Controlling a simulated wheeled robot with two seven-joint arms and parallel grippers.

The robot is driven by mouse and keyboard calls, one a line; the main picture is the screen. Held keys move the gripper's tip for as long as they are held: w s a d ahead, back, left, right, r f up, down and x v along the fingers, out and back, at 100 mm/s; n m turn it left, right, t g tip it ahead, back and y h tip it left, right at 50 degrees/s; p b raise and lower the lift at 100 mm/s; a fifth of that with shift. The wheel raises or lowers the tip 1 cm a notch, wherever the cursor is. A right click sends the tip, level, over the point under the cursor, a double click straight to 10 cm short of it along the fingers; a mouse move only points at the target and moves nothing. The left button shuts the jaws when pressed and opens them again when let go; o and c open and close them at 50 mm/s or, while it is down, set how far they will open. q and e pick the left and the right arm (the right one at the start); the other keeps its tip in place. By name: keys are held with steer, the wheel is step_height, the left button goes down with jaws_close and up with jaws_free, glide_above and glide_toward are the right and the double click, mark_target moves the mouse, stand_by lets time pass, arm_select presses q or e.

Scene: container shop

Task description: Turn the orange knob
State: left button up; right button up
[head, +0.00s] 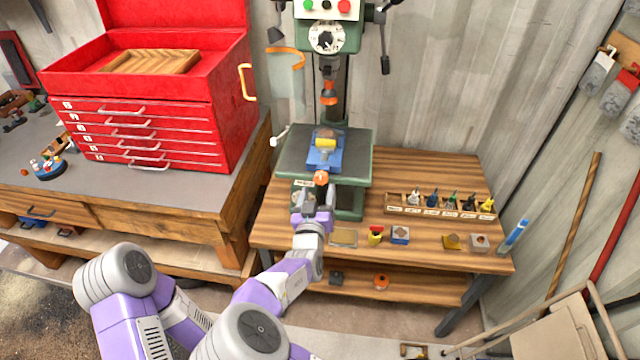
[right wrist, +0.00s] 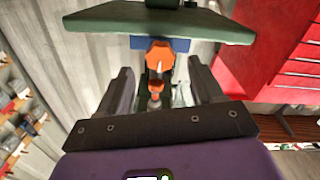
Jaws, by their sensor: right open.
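The orange knob (head: 321,178) sits at the front of a blue vise (head: 314,158) on the drill press table (head: 292,160). My right gripper (head: 317,208) is just in front of the knob at the table's front edge. In the right wrist view the knob (right wrist: 160,55) shows between and beyond the two dark fingers (right wrist: 160,66), which are apart with a gap on each side. The right gripper is open and holds nothing. My left gripper is not in view.
A red toolbox (head: 150,132) stands on the left workbench. The wooden bench (head: 400,170) carries a rack of small bottles (head: 440,206) and several small blocks along its front right. The green drill press (head: 327,38) rises above the vise. A yellow block lies on the vise.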

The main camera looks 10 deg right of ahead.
mark_target(321, 181)
steer(key=shift+x, duration=2)
